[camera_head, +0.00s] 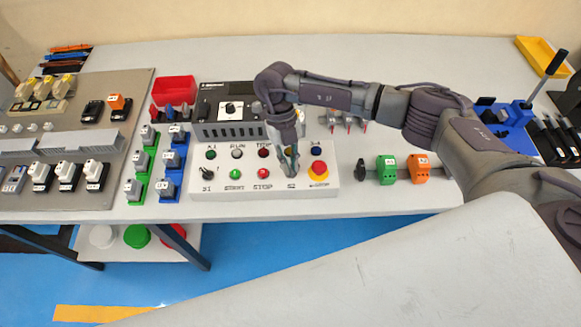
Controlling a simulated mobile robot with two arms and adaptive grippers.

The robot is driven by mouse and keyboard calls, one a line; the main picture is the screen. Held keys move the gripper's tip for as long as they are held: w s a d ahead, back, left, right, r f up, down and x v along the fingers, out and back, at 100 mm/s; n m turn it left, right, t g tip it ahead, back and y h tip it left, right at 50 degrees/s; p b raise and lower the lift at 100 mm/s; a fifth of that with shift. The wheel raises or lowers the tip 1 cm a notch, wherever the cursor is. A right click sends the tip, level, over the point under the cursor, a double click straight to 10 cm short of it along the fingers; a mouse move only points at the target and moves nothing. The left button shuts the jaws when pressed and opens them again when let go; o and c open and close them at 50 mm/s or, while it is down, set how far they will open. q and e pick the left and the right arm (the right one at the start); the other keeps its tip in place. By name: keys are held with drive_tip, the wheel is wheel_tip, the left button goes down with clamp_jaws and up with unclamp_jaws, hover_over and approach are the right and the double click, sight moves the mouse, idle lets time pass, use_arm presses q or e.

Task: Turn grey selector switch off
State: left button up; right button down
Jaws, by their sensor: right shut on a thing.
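The white control panel (222,187) lies on the bench with lamps, buttons and switches. My right gripper (290,169) points down over the panel at the S2 position, between the red STOP button (263,174) and the red mushroom button on a yellow base (318,169). It is shut on the grey selector switch there, and the fingers hide nearly all of the knob, so its angle cannot be told. A black selector (207,172) sits at S1 on the panel's left. My left gripper is not in view.
A black-and-grey device with a dial (232,108) stands behind the panel. Green (386,169) and orange (418,168) blocks stand to the right, blue and green holders (168,160) to the left. A red bin (173,90) is behind. Bare bench lies at the back.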

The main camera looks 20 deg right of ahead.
drive_tip(key=n+h+b, duration=0.1)
drive_tip(key=n+b, duration=0.2)
drive_tip(key=shift+a+n+t, duration=0.15)
drive_tip(key=shift+n+t, duration=0.15)
drive_tip(key=shift+n, duration=0.1)
drive_tip(key=shift+n+h+b, duration=0.5)
drive_tip(key=shift+n+b, duration=0.2)
drive_tip(key=shift+b, duration=0.05)
drive_tip(key=shift+r, duration=0.1)
drive_tip(key=c, duration=1.2)
unclamp_jaws()
drive_tip(key=v, duration=1.2)
drive_tip(key=shift+a, duration=0.1)
